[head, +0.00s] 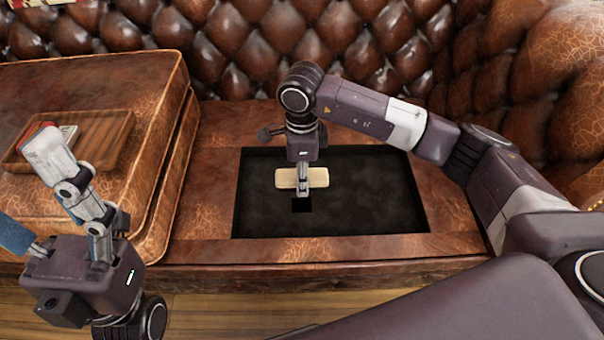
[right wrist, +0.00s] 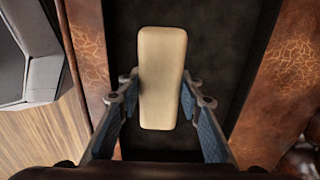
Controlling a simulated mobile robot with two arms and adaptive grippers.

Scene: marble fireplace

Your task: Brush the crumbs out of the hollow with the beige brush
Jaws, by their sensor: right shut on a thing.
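The beige brush (head: 318,177) is an oblong block over the dark hollow (head: 380,205). My right gripper (head: 303,187) points down and is shut on the brush. In the right wrist view the brush (right wrist: 162,75) sits lengthwise between the blue finger pads, with the dark hollow floor (right wrist: 215,60) behind it. I cannot tell whether its underside touches the floor. I cannot make out any crumbs on the dark floor. My left gripper (head: 27,190) is at the lower left, fingers spread apart and empty; one finger is partly cut off by the picture edge.
The hollow is sunk in a brown leather bench (head: 200,225) with a raised rim. A leather block (head: 140,80) stands left, bearing a wooden tray (head: 95,130). A tufted backrest (head: 300,45) closes the rear.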

